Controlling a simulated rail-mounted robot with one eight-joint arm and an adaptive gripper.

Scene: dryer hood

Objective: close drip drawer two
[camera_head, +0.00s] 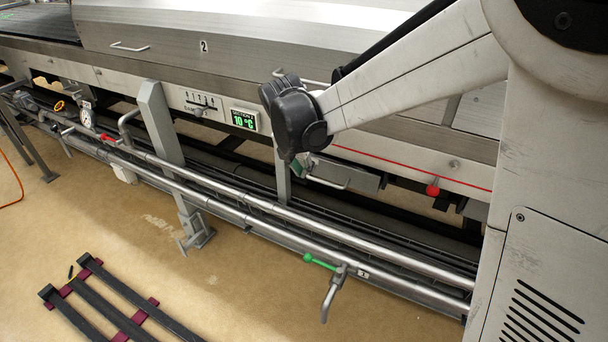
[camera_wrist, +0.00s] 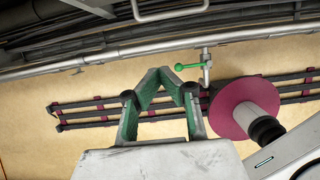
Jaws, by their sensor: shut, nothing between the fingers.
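A grey drawer front (camera_head: 357,178) with a bar handle (camera_head: 328,184) sits low under the hood, right of centre in the head view. It seems to stand out from the hood; I see no number on it. The handle also shows at the top edge of the wrist view (camera_wrist: 172,14). My gripper (camera_wrist: 160,74) is shut and empty, its green fingers meeting at the tips. In the head view my dark wrist hides most of it; a bit of green shows just left of the drawer. I cannot tell whether it touches the drawer.
Steel pipes (camera_head: 250,209) run along the front below the hood, with a green-handled valve (camera_head: 320,262). A grey post (camera_head: 160,125) stands left. A red knob (camera_head: 432,189) hangs at the right. Dark rails (camera_head: 110,300) lie on the floor.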

